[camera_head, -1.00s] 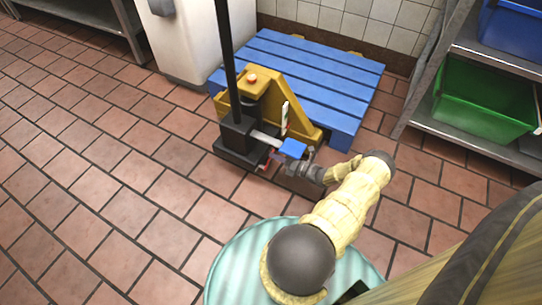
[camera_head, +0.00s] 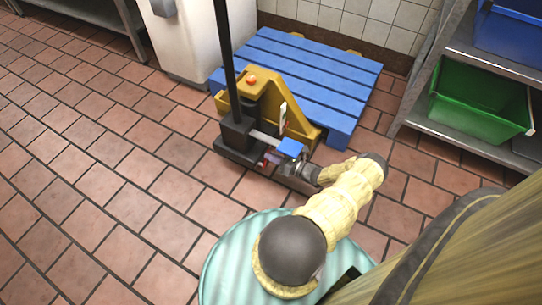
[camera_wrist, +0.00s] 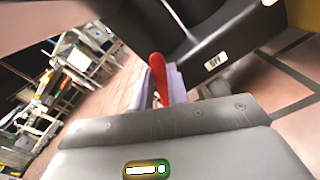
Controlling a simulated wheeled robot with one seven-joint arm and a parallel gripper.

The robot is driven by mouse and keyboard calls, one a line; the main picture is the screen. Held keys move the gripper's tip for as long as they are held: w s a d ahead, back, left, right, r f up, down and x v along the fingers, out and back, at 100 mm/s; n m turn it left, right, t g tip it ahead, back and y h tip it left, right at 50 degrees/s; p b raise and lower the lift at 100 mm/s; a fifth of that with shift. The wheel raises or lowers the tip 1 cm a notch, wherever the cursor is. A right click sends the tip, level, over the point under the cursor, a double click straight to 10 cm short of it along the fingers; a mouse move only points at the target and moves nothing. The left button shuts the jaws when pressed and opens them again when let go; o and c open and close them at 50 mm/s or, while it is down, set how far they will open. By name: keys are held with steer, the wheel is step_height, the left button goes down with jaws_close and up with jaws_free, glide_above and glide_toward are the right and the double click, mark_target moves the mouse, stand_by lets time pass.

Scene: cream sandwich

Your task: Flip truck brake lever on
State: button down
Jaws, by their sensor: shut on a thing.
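The yellow and black pallet truck (camera_head: 252,105) stands at the front edge of the blue pallet, with a tall black handle. Its red brake lever (camera_wrist: 158,72) shows in the wrist view, sticking up between my gripper's two pale purple fingers (camera_wrist: 161,88). The fingers are shut on it, hiding its lower part. A black part of the truck beside it carries a white label reading "OFF" (camera_wrist: 215,62).
The blue pallet (camera_head: 310,70) lies behind the truck against the tiled wall. A metal shelf (camera_head: 450,115) with a green bin (camera_head: 475,105) stands at the right. A white column (camera_head: 185,40) is behind left. The tiled floor (camera_head: 110,170) at left is clear.

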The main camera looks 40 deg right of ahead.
steer(key=shift+s, duration=0.1)
steer(key=c, duration=1.4)
jaws_free()
steer(key=shift+o, duration=0.2)
steer(key=p+v, duration=0.3)
steer(key=v, duration=1.4)
steer(key=shift+s, duration=0.2)
steer(key=shift+w, duration=0.15)
